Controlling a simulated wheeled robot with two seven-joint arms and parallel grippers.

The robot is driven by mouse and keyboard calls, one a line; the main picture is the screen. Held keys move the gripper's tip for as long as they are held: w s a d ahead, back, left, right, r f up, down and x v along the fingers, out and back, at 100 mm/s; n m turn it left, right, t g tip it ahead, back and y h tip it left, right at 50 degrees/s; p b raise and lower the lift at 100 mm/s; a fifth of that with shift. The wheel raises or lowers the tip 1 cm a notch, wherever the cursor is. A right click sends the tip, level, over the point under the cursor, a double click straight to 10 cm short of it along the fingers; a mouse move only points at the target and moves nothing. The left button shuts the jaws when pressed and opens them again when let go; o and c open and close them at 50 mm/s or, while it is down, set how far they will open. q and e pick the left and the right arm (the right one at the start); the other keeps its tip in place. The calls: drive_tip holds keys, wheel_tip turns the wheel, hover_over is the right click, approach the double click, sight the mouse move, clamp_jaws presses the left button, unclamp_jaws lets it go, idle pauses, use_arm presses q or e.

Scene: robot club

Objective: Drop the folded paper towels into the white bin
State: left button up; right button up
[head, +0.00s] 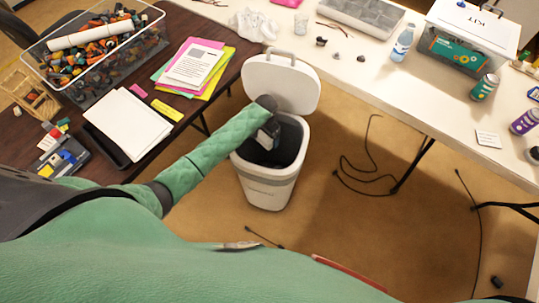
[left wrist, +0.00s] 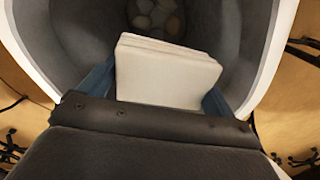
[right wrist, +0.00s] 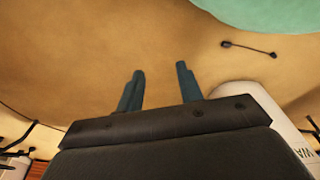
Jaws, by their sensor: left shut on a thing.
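The white bin (head: 267,190) stands on the floor between the two tables, with its lid (head: 281,84) raised. My left gripper (head: 268,137) reaches into the bin's open mouth. In the left wrist view, the left gripper (left wrist: 160,95) is shut on the folded paper towels (left wrist: 168,72), a white stacked square between its fingers. The towels are over the dark inside of the bin (left wrist: 80,40), where several pale round things lie at the bottom. In the head view the towels are hidden. My right gripper (right wrist: 160,88) is open and empty above the floor.
The dark table (head: 185,120) at left holds a clear crate of bricks (head: 75,85), papers (head: 120,120) and folders. The white table (head: 420,90) at right holds a bottle (head: 403,42), cans and a kit box (head: 468,45). Cables (head: 365,165) lie on the floor.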

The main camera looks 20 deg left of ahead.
use_arm(q)
drive_tip(key=o, duration=0.8)
drive_tip(key=shift+c, duration=0.2)
use_arm(e)
drive_tip(key=shift+d, duration=0.1)
use_arm(q)
drive_tip(key=shift+r, duration=0.1)
drive_tip(key=shift+r, duration=0.35)
wheel_tip(320, 180, up, 6)
drive_tip(key=shift+f+b, duration=0.15)
drive_tip(key=shift+b, duration=0.9)
drive_tip(key=shift+r, duration=0.6)
use_arm(e)
drive_tip(key=shift+w+a+r, duration=0.3)
drive_tip(key=shift+a+r, duration=0.05)
drive_tip(key=shift+r, duration=0.3)
drive_tip(key=shift+w+a+r, duration=0.3)
drive_tip(key=shift+r, duration=0.4)
drive_tip(key=shift+w+a+r, duration=0.3)
drive_tip(key=shift+a+r, duration=0.05)
drive_tip(key=shift+r, duration=0.3)
